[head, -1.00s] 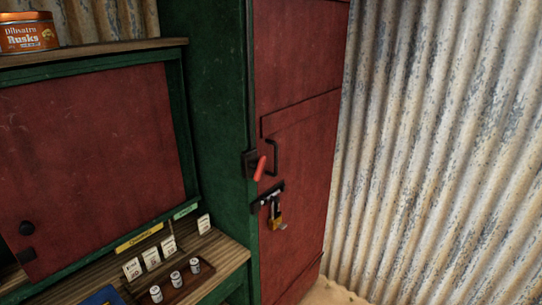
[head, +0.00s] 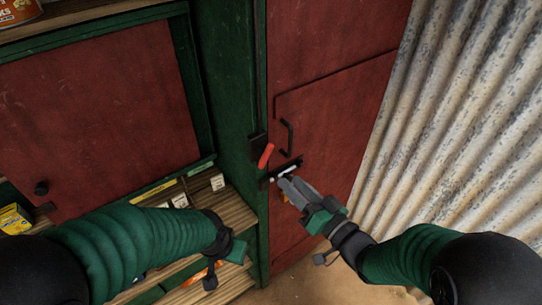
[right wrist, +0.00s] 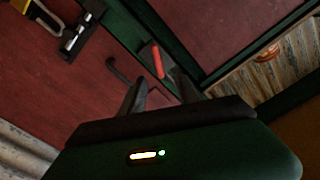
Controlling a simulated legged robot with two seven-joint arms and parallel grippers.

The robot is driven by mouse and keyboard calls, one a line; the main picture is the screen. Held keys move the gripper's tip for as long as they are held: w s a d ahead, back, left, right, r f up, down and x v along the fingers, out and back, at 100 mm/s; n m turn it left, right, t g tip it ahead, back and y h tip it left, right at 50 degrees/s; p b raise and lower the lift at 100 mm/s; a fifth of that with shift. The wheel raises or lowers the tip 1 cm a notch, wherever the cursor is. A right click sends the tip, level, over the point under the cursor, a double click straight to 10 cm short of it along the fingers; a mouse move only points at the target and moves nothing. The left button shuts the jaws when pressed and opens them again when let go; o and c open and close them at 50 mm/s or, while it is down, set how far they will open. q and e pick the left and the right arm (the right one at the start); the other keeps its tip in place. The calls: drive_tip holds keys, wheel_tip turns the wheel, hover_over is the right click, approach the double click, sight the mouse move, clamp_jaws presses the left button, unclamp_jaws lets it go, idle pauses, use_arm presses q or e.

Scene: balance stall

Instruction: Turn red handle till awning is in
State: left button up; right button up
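The red handle (head: 266,155) sits on a dark mount at the left edge of the red cabinet door, angled. It also shows in the right wrist view (right wrist: 157,62), just beyond the fingers. My right gripper (head: 283,182) is in front of the door, below and right of the red handle, over the hasp area. In the right wrist view its two fingers (right wrist: 160,95) stand apart with nothing between them. My left gripper (head: 222,262) is low, over the counter; its fingers are not clear. The awning is not in view.
A black door pull (head: 288,138) is right of the red handle. A hasp (head: 281,172) lies below it, with a padlock (right wrist: 45,14) partly hidden in the head view. The counter (head: 236,212) carries small cards. A corrugated wall (head: 460,120) closes the right side.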

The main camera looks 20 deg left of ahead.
sight(268, 158)
drive_tip(key=p+x, duration=0.2)
drive_tip(key=x, duration=0.8)
drive_tip(key=shift+w+d+f, duration=0.1)
drive_tip(key=shift+w+f, duration=0.05)
drive_tip(key=shift+w, duration=0.15)
drive_tip(key=shift+w, duration=0.1)
drive_tip(key=c, duration=0.5)
clamp_jaws()
